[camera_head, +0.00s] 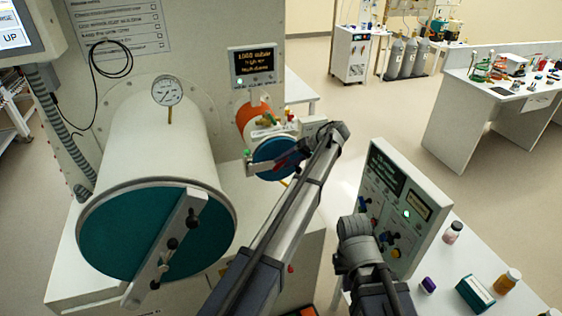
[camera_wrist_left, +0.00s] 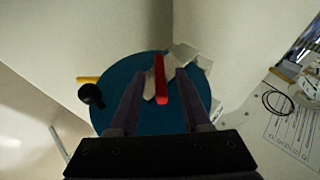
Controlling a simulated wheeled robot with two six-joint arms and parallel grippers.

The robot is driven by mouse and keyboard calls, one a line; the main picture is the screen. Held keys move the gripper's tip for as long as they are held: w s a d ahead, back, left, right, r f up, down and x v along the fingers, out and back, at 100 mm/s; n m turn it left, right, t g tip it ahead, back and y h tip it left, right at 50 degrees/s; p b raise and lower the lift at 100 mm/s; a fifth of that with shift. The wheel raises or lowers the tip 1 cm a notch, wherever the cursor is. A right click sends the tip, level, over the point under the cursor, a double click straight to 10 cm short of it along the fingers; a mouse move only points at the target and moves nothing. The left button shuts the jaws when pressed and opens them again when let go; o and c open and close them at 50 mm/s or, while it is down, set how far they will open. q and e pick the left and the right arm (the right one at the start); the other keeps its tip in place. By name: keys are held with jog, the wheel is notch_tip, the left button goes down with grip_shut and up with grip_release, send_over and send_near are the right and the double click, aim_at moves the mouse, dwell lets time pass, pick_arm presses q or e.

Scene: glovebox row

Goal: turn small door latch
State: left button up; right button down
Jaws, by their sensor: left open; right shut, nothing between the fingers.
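The small door (camera_head: 268,172) is a blue disc on the end of an orange cylinder in the middle of the head view. It fills the centre of the left wrist view (camera_wrist_left: 150,125). A red latch handle (camera_wrist_left: 161,80) stands out in front of the disc, with a pale bar beside it. My left gripper (camera_wrist_left: 160,75) is open, with one finger on each side of the red handle. I cannot tell whether the fingers touch it. My left arm partly hides the small door in the head view. My right arm shows at lower right; its gripper fingers are not visible.
A large cylinder (camera_head: 155,140) with a teal door (camera_head: 115,235) and a pale latch bar stands at left. A control panel (camera_head: 400,205) stands to the right on a white table with bottles (camera_head: 452,232). A black knob (camera_wrist_left: 91,95) sits beside the small door.

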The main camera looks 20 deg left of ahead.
aim_at(285, 161)
pick_arm(q)
jog(key=p+v, duration=0.2)
jog(key=v, duration=0.3)
jog(key=shift+r, duration=0.1)
dwell(0.4)
jog(key=s+a+f+m+t+h, duration=0.15)
jog(key=s+f+h, duration=0.3)
jog(key=s, duration=1.15)
jog(key=s+f+m+h, duration=0.3)
jog(key=s+h, duration=0.2)
jog(key=s, duration=1.1)
jog(key=s+d+f+m+g+b, duration=0.1)
jog(key=s+d+f+m+b, duration=0.3)
jog(key=d+f+b, duration=0.7)
notch_tip(285, 161, down, 4)
jog(key=s+b, duration=0.1)
jog(key=b, duration=0.2)
jog(key=shift+d+y, duration=0.35)
